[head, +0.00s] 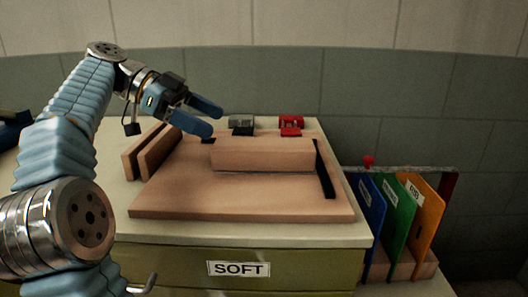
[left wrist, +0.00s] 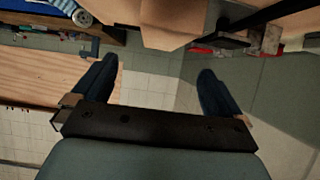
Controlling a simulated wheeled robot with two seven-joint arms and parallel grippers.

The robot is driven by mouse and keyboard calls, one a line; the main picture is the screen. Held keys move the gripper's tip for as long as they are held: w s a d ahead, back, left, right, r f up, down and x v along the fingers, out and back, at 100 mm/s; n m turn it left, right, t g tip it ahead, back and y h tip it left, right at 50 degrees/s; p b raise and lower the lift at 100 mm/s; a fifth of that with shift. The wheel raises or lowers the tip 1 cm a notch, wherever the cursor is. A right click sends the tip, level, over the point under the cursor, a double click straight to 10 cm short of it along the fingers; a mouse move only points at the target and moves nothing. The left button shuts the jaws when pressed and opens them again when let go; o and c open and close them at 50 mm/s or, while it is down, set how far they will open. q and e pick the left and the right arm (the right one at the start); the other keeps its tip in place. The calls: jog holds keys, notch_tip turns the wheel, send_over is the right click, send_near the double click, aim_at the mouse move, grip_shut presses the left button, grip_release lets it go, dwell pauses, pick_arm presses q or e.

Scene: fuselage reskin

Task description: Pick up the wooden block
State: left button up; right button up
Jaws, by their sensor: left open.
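The wooden block (head: 263,155) is a long, pale tan bar lying on a flat wooden board (head: 240,205) on top of the cabinet. My left gripper (head: 216,119) is open and empty, above and behind the block's left end, apart from it. In the left wrist view the two blue fingers of my left gripper (left wrist: 158,66) are spread with nothing between them. A pale wooden piece at the top middle there (left wrist: 172,22) seems to be the block, partly cut off by the frame. My right gripper is not in view.
Two upright wooden slabs (head: 150,152) stand at the board's left. A red clamp-like piece (head: 291,124) and a grey one (head: 242,123) sit behind the block. A black strip (head: 325,172) lies at its right. Blue, green and orange panels (head: 426,222) stand beside the cabinet (head: 190,267).

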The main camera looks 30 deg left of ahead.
aim_at(260, 143)
pick_arm(q)
jog(key=x, duration=1.1)
jog(key=shift+w+b, duration=0.3)
jog(key=shift+b, duration=0.1)
jog(key=c, duration=1.2)
jog(key=shift+c, duration=0.2)
